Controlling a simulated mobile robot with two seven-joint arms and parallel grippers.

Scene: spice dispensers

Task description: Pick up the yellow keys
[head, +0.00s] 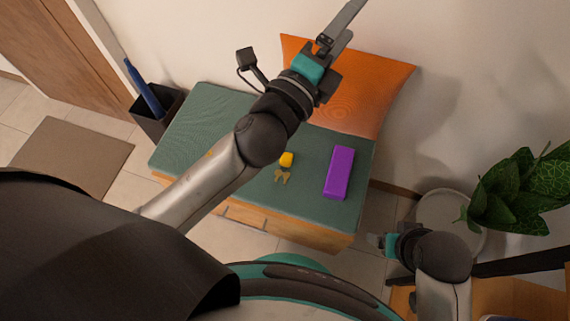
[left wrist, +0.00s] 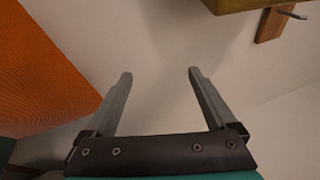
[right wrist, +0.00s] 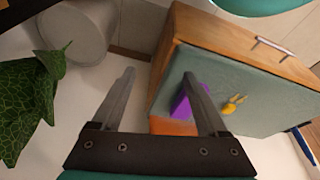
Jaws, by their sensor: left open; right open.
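The yellow keys (head: 282,177), with a yellow fob (head: 286,159), lie on the green top of a low wooden bench, just right of my left forearm. They also show in the right wrist view as yellow keys (right wrist: 231,107), beyond the right finger. My left gripper (head: 343,22) is raised in front of the wall above an orange cushion, open and empty, away from the keys. Its open fingers (left wrist: 160,74) face a bare wall. My right gripper (head: 384,243) is low, right of the bench's front corner. Its fingers (right wrist: 158,74) are apart with nothing between them.
A purple box (head: 339,173) stands on the bench top (head: 320,208) right of the keys. The orange cushion (head: 365,88) leans at the back. A potted plant (head: 512,195) stands at right. A dark bin (head: 160,113) with a blue umbrella-like item is at left.

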